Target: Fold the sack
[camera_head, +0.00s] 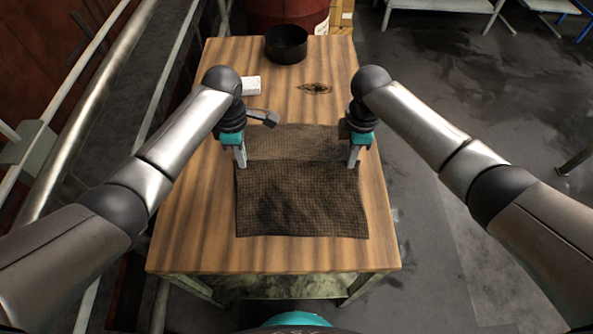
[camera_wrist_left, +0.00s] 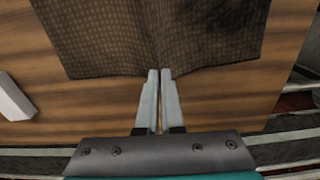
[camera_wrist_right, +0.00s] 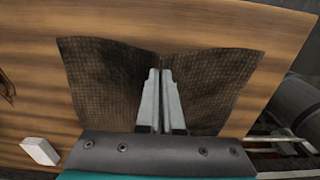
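The dark brown woven sack (camera_head: 300,205) lies on the wooden table, with a crease across it between my grippers. The part beyond the crease looks lighter. My left gripper (camera_head: 241,164) is at the sack's left edge. In the left wrist view its fingers (camera_wrist_left: 160,72) are nearly together, pinching the edge of the sack (camera_wrist_left: 110,40). My right gripper (camera_head: 353,164) is at the right edge. In the right wrist view its fingers (camera_wrist_right: 160,72) are close together where the sack (camera_wrist_right: 105,80) is drawn into a V-shaped pucker. The cloth between the fingertips is mostly hidden.
A black round pan (camera_head: 286,45) stands at the far end, with a dark mark (camera_head: 315,88) on the wood nearer. A white block (camera_head: 251,84) and a grey metal tool (camera_head: 262,116) lie by my left gripper.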

